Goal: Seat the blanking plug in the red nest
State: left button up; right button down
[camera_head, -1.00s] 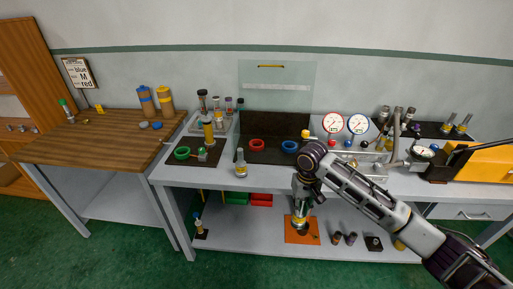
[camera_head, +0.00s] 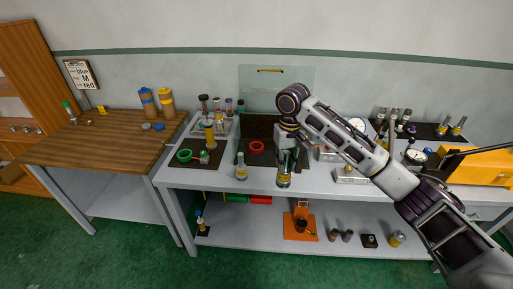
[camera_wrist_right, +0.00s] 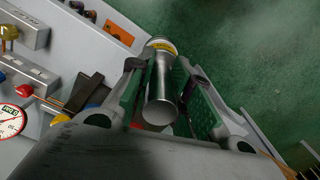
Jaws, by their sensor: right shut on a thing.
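My right gripper (camera_head: 287,158) is shut on a silver cylindrical plug with a yellow band (camera_head: 284,180). It holds the plug roughly upright at the front edge of the bench, to the right of and nearer than the red nest. In the right wrist view the plug (camera_wrist_right: 160,92) sits between the two green-padded fingers. The red nest (camera_head: 256,147) is a red ring on a dark mat on the bench top, and it looks empty. My arm hides the blue ring beside it. My left gripper is out of view.
A green ring (camera_head: 184,156) lies farther left. Gauges and fittings crowd the right side.

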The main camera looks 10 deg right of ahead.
jog(key=a+r+n+p, duration=0.2)
jog(key=a+r+n, duration=0.15)
jog(key=r, duration=0.25)
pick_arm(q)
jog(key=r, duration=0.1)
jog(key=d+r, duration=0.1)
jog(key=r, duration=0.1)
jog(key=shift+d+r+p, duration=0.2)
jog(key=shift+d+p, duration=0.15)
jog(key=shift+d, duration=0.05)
pick_arm(e)
jog(key=s+a+f+n, duration=0.2)
jog(key=s+n, duration=0.5)
jog(key=n, duration=1.5)
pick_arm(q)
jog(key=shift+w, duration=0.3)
pick_arm(e)
jog(key=shift+w+f+n, duration=0.1)
jog(key=shift+w+n, duration=0.1)
jog(key=shift+n, duration=0.15)
